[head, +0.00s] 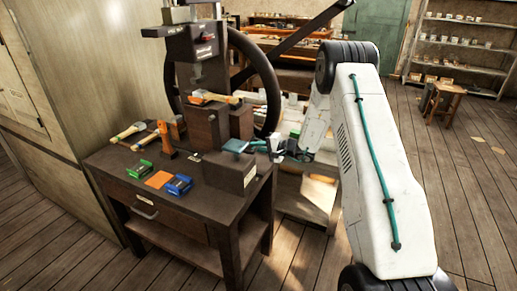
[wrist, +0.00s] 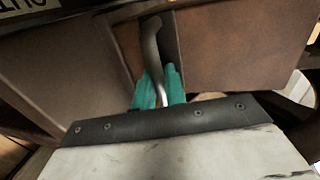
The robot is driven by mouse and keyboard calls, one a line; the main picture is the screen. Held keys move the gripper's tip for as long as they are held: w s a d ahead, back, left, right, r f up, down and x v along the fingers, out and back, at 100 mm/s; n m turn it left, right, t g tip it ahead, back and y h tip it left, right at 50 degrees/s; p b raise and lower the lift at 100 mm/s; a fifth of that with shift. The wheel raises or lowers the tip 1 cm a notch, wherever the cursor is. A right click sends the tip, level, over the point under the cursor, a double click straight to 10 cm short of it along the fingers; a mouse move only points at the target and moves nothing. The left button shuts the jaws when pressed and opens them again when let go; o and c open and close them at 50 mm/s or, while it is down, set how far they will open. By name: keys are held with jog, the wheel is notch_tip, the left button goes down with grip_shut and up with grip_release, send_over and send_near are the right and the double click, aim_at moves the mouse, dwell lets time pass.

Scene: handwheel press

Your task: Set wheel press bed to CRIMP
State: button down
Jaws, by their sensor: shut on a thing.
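The handwheel press stands on a dark wooden bench (head: 135,180). Its large dark wheel (head: 268,80) rises behind the press column (head: 203,75). A teal block (head: 236,146) lies on the lower press body, above a dark front block (head: 238,178) with a small label too small to read. My gripper (wrist: 158,88) has teal fingers shut around a dark curved lever (wrist: 152,42), whose upper end sticks out beyond the fingertips. Brown panels of the press lie behind the lever. In the head view the grip is small and partly hidden at the press's right side.
A plate with partly cut-off lettering (wrist: 25,8) shows in the wrist view.

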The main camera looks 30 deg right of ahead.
jog(key=shift+w+a, duration=0.1)
jog(key=shift+a, duration=0.05)
jog(key=c, duration=1.7)
grip_release()
jog(key=shift+c, duration=0.2)
jog(key=shift+o, duration=1)
jog(key=shift+w+a, duration=0.1)
jog(key=shift+a, duration=0.1)
jog(key=shift+d, duration=0.15)
jog(key=shift+d, duration=0.1)
jog(key=shift+s+d, duration=0.25)
jog(key=shift+s, duration=0.1)
jog(key=v, duration=0.7)
jog(key=shift+a, duration=0.15)
